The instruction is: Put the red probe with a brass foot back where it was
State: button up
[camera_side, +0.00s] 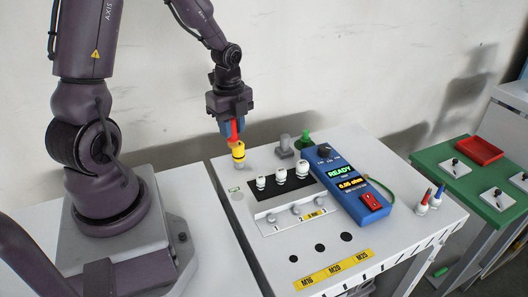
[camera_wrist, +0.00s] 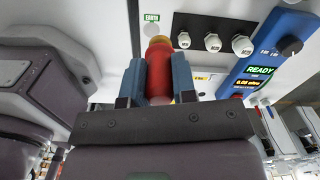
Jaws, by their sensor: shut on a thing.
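My gripper (camera_side: 230,128) is shut on the red probe (camera_side: 235,130), which hangs roughly upright at the back left of the white bench top. Its yellow, brass-coloured foot (camera_side: 239,152) points down. A pale grey stud or tip shows just below the foot, near the EARTH label; I cannot tell whether they touch. In the wrist view the red probe (camera_wrist: 181,82) sits between my gripper's blue fingers (camera_wrist: 160,78), and the EARTH label (camera_wrist: 152,16) is just beyond it.
White cable glands (camera_side: 281,174) stand on a black strip to the right. A blue meter (camera_side: 350,184) reads READY. A red-topped piece (camera_side: 426,196) and a blue-topped piece (camera_side: 438,193) stand in white holders at the right. Grey and green fittings (camera_side: 303,139) stand behind.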

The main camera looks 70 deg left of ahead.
jog(key=w+a+f, duration=0.2)
jog(key=w, duration=0.1)
jog(key=w+a+f, duration=0.2)
jog(key=w+f, duration=0.1)
jog(key=w+a+f, duration=0.1)
jog(key=w+f, duration=0.2)
jog(key=shift+w+a+f, duration=0.25)
jog(key=shift+w+a, duration=0.05)
jog(key=shift+a, duration=0.1)
jog(key=shift+w+a+f, duration=0.1)
jog(key=shift+w+f, duration=0.05)
jog(key=shift+f, duration=0.75)
jog(key=shift+w+a+f, duration=0.1)
jog(key=shift+f, duration=0.8)
jog(key=shift+d+f, duration=0.1)
jog(key=o, duration=0.9)
